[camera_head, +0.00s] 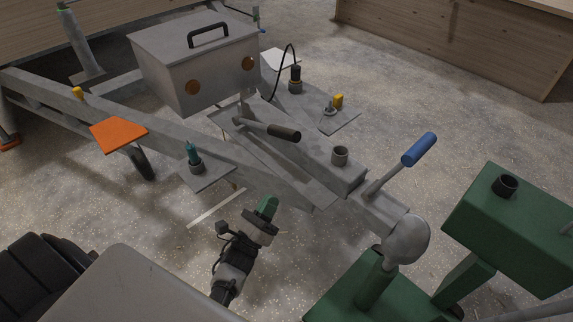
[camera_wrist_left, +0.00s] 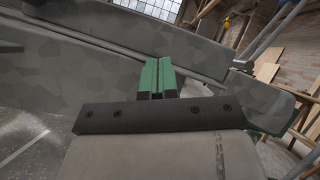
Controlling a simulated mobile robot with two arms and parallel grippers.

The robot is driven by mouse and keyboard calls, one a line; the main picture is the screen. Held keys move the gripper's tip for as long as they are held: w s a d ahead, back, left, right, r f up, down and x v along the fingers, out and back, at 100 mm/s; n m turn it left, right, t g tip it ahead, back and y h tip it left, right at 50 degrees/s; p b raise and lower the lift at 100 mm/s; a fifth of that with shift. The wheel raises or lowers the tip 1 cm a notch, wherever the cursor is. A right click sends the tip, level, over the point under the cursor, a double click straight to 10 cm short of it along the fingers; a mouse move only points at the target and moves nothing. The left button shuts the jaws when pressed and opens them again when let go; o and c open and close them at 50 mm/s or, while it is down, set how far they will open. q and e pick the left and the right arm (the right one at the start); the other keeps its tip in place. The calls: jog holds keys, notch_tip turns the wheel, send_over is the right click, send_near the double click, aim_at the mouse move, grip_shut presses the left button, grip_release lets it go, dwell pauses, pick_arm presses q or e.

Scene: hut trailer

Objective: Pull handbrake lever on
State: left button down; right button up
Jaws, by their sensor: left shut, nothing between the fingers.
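The handbrake lever, a grey metal bar with a black grip (camera_head: 284,133), sits on the trailer drawbar (camera_head: 300,187) in the head view. It lies low, close to horizontal, with its grip toward the right. My left gripper (camera_head: 268,204) is on the near side of the drawbar, below the lever and apart from it. Its green fingers are shut and empty; they also show in the left wrist view (camera_wrist_left: 157,76), in front of a grey beam (camera_wrist_left: 60,72). I cannot make out the black grip in the wrist view. My right gripper is out of view.
A blue-handled lever (camera_head: 419,150) rises from the coupling end, which meets a green hitch stand (camera_head: 375,285). A grey box (camera_head: 190,60) with a black handle stands behind the lever. Speckled floor is open near my gripper.

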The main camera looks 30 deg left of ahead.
pick_arm(q)
jog(key=shift+r+m+t, duration=0.3)
jog(key=shift+r+m, duration=0.05)
jog(key=shift+m, duration=0.15)
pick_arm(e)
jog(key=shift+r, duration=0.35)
pick_arm(q)
jog(key=x, duration=0.9)
jog(key=shift+w+r+p, duration=0.25)
jog(key=shift+w+p, duration=0.05)
jog(key=shift+p, duration=0.1)
jog(key=r, duration=0.2)
jog(key=w+r+p, duration=0.1)
jog(key=shift+a, duration=0.35)
jog(key=shift+w+a+r, duration=0.1)
jog(key=shift+w+r, duration=0.1)
jog(key=shift+r, duration=0.15)
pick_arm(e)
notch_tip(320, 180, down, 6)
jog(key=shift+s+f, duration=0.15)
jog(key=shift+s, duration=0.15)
pick_arm(q)
jog(key=shift+r, duration=0.1)
